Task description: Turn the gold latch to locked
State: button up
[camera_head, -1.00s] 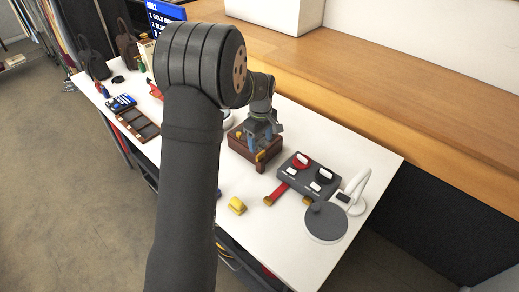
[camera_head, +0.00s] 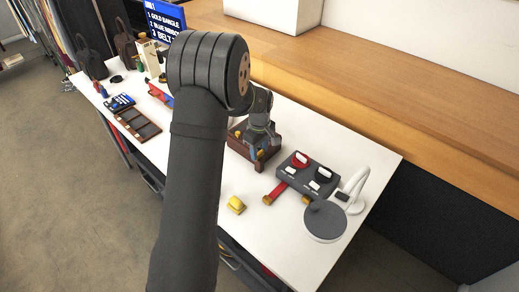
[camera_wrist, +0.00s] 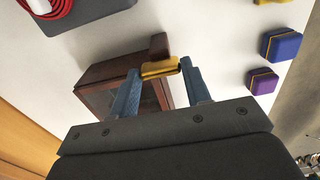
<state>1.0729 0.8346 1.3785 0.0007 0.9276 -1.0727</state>
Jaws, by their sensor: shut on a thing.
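A dark brown wooden box (camera_head: 238,146) stands on the white table, partly hidden behind my arm. It also shows in the wrist view (camera_wrist: 100,72), just beyond my fingers. The gold latch (camera_wrist: 160,68) is at the box's edge, between the tips of my blue fingers. My gripper (camera_head: 257,157) is at the near side of the box, shut on the latch. In the wrist view, my gripper (camera_wrist: 158,67) has one fingertip at each end of the latch. The exact turn of the latch is hard to tell.
A grey tray (camera_head: 310,180) with red and black items lies right of the box, with a red strap and a lamp (camera_head: 325,222) nearby. A yellow block (camera_head: 235,204) lies in front. Purple (camera_wrist: 262,81) and blue (camera_wrist: 281,44) blocks show in the wrist view. A screen (camera_head: 163,20) stands behind.

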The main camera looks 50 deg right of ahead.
jog(key=shift+m, duration=0.4)
jog(key=m, duration=1.3)
jog(key=shift+m, duration=2)
jog(key=o, duration=1)
